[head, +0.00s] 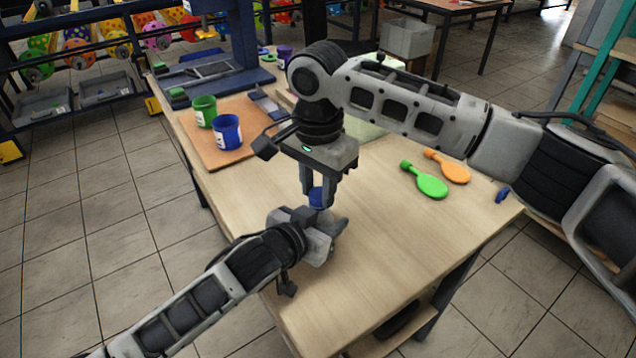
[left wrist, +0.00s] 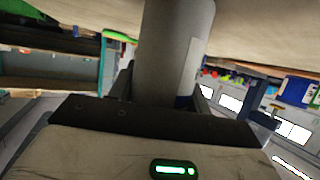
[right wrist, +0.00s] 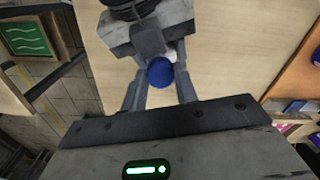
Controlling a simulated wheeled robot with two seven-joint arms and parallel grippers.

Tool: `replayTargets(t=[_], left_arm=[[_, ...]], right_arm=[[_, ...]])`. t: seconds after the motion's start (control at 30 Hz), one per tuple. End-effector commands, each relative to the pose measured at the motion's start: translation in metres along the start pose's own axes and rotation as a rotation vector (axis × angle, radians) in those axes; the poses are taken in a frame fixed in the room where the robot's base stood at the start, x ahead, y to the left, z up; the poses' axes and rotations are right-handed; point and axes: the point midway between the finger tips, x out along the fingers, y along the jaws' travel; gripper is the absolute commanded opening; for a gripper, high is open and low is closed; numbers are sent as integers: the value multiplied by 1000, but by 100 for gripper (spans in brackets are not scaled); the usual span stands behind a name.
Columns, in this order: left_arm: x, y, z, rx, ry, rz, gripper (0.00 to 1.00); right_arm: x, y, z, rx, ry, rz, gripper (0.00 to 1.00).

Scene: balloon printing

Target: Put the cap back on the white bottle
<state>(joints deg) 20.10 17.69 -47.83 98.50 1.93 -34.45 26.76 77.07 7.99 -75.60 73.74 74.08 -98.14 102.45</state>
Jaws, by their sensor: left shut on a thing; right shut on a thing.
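The white bottle (left wrist: 175,45) fills the middle of the left wrist view, between the fingers of my left gripper (head: 325,222). That gripper is shut on it. In the head view the bottle is mostly hidden by my left gripper. The blue cap (head: 316,196) is between the fingertips of my right gripper (head: 317,193), which points down from above and is shut on it. The cap also shows in the right wrist view (right wrist: 160,71), with a bit of white beside it. The cap is just above my left gripper; I cannot tell whether it touches the bottle.
A green paddle (head: 431,186) and an orange paddle (head: 453,171) lie on the right side. A green cup (head: 204,112) and a blue cup (head: 228,133) stand on a brown board (head: 215,155) at the left.

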Motion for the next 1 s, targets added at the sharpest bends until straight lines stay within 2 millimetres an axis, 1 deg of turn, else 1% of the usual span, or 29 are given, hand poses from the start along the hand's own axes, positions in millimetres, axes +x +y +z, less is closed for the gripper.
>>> replayTargets(t=[0.03, 0.13, 0.2, 0.4, 0.43, 0.47, 0.5, 0.8, 0.87, 1.0], left_arm=[[0, 0, 1, 0, -2, -1, 0], [0, 0, 1, 0, -2, -1, 0], [0, 0, 1, 0, -2, -1, 0], [0, 0, 1, 0, -2, -1, 0], [0, 0, 1, 0, -2, -1, 0], [0, 0, 1, 0, -2, -1, 0], [0, 0, 1, 0, -2, -1, 0], [0, 0, 1, 0, -2, -1, 0], [0, 0, 1, 0, -2, -1, 0], [0, 0, 1, 0, -2, 0, 0]], right_arm=[[1, 0, 1, 65, -4, -1, 8], [0, 0, 0, 164, -2, 0, 8], [0, 0, 0, 187, -2, -1, 8], [0, 0, 0, 185, -1, 0, 8], [0, 0, 0, 185, -1, 0, 32], [0, 0, 0, 185, -1, 0, 40], [0, 0, 0, 184, 0, 0, 51], [-2, 0, 0, 183, 0, -1, 51], [-8, -1, 0, 183, 0, -2, 51], [-27, -1, 0, 182, 0, -2, 51]])
